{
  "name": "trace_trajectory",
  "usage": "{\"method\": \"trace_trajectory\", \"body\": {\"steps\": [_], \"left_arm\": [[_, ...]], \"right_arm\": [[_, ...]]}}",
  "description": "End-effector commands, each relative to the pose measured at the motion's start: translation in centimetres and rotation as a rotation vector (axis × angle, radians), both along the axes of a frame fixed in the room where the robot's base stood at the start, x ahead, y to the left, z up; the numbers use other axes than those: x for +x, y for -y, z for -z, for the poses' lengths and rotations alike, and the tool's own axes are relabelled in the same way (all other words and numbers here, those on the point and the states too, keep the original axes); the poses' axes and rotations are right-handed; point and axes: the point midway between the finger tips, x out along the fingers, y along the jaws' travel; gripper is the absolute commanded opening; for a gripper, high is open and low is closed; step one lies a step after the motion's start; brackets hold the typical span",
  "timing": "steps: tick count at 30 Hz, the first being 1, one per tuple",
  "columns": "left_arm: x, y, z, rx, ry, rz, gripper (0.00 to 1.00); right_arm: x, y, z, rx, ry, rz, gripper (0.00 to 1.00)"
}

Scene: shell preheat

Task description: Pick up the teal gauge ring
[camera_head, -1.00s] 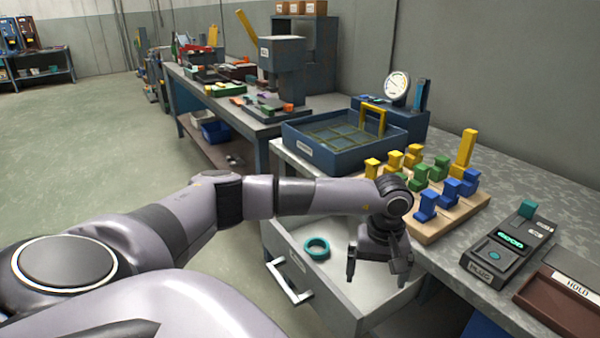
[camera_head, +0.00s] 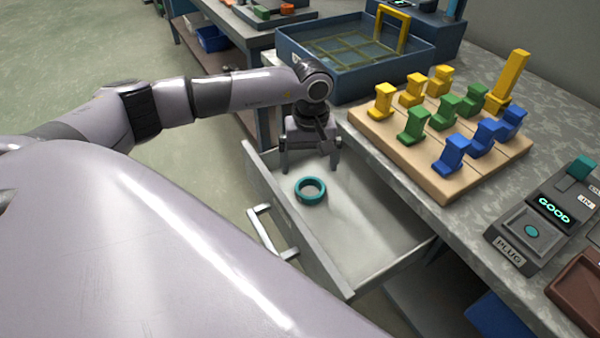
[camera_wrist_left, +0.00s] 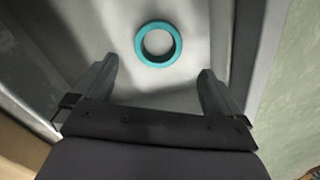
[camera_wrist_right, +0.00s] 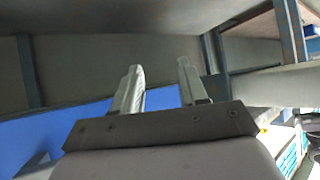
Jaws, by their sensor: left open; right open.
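The teal gauge ring (camera_head: 311,197) lies flat on the floor of the open drawer (camera_head: 375,225). In the left wrist view the teal ring (camera_wrist_left: 139,44) shows just beyond and between the fingertips, with its hole facing the camera. My left gripper (camera_head: 310,170) points down over the back-left part of the drawer, open and empty, behind the ring in the head view. It also shows in the left wrist view (camera_wrist_left: 158,72), apart from the ring. My right gripper (camera_wrist_right: 160,72) is open and empty in the right wrist view, away from the drawer; the head view does not show it.
A wooden board (camera_head: 455,180) with yellow, green and blue blocks stands on the bench. A blue tray (camera_head: 300,55) is behind it. A plug gauge box (camera_head: 510,240) reading GOOD is at right. The drawer walls and handle (camera_head: 268,232) border the ring.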

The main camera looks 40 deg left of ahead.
Motion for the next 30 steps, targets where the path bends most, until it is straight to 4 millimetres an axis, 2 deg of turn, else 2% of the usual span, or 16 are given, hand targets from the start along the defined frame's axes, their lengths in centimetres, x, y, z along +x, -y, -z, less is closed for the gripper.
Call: {"method": "trace_trajectory", "body": {"steps": [8,16,25,26,30], "left_arm": [[0.1,0.1,2.8,-0.001,-0.003,0.001,1.0],[0.4,0.2,6.6,0.0,-0.003,0.0,1.0],[0.4,0.2,7.1,-0.001,0.0,0.0,1.0],[0.4,0.2,7.1,-0.001,0.0,0.0,0.94],[0.4,0.1,7.1,-0.001,0.0,0.0,0.48]], "right_arm": [[-0.2,0.0,0.2,0.0,-0.004,0.0,0.43],[-0.4,0.0,0.5,0.0,-0.009,0.001,0.43],[-0.3,0.0,0.5,0.0,-0.008,0.001,0.43],[-0.3,0.0,0.5,0.0,-0.008,0.001,0.43],[-0.3,0.0,0.4,0.001,-0.007,0.001,0.43]]}}
